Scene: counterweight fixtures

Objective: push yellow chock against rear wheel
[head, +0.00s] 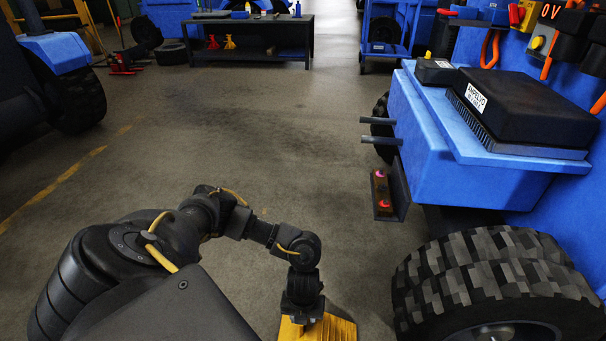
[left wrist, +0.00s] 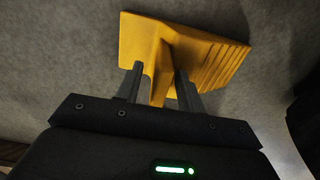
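The yellow chock (head: 342,329) lies on the floor at the bottom edge of the head view, partly cut off. It is left of the large black-and-grey rear wheel (head: 487,262), with a strip of floor between them. My left gripper (head: 302,317) is down at the chock. In the left wrist view, the chock (left wrist: 212,62) shows a ribbed slope and an upright rib. The left gripper's fingers (left wrist: 158,82) stand on either side of this rib. A gap shows at the left finger, so it looks open around the rib. My right gripper is not in view.
The blue vehicle body (head: 425,135) rises above the wheel, with rods and a bracket with pink-red lights (head: 381,192) sticking out leftward. A dark workbench (head: 250,38) stands at the back. The floor in the middle is clear.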

